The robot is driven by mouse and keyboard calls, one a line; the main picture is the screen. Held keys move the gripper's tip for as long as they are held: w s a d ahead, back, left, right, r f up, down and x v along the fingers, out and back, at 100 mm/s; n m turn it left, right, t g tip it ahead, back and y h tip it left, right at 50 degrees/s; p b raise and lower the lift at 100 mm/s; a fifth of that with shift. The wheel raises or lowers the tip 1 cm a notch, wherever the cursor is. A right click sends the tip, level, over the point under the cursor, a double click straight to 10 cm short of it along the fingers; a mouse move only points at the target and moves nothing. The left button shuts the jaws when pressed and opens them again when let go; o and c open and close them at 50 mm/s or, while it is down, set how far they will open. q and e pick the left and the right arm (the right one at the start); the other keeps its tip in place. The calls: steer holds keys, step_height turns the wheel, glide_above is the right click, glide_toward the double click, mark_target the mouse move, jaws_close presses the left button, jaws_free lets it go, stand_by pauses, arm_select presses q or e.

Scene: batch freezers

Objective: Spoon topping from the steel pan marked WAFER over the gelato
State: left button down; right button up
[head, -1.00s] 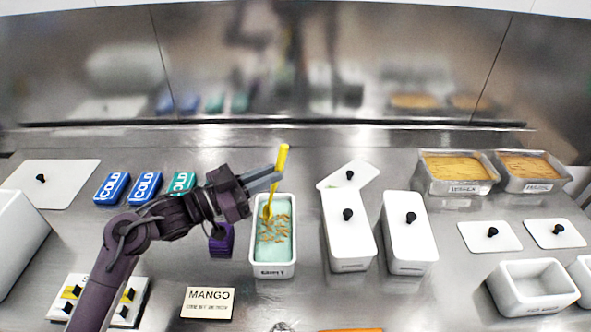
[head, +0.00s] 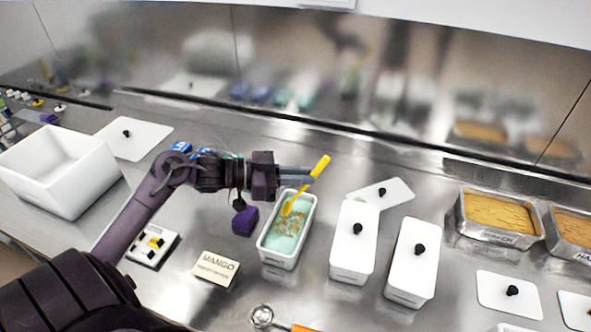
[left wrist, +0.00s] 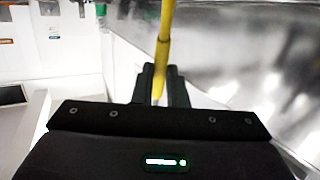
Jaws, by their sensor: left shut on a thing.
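My left gripper (head: 308,174) is shut on the handle of a yellow spoon (head: 320,166). The yellow spoon also shows upright between the fingers in the left wrist view (left wrist: 165,45). The spoon leans, with its lower end at the turquoise gelato (head: 283,243) in a white rectangular tub (head: 279,262). Orange-brown bits lie scattered on the gelato. I cannot tell whether the spoon touches it. The steel pan marked WAFER (head: 500,238), filled with a golden-brown topping, stands open at the right. My right gripper is not in view.
Two lidded white tubs (head: 353,245) (head: 411,265) stand right of the gelato, with a loose lid (head: 386,193) behind. Another steel pan (head: 574,237) is far right. A MANGO card (head: 215,267), a purple block (head: 245,220) and a large white bin (head: 60,172) are left. An orange-handled scoop (head: 263,316) lies in front.

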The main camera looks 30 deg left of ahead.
arm_select(q)
steer(key=w+d+f+g+y+p, duration=0.3)
steer(key=w+d+g+y+p, duration=0.1)
steer(key=p, duration=0.9)
steer(key=d+g+y, duration=0.1)
steer(key=g+y, duration=0.1)
steer(key=y, duration=0.1)
steer(key=shift+w+d+f+g+y, duration=0.15)
steer(key=shift+w+f+g+y, duration=0.05)
steer(key=shift+w+g+y, duration=0.2)
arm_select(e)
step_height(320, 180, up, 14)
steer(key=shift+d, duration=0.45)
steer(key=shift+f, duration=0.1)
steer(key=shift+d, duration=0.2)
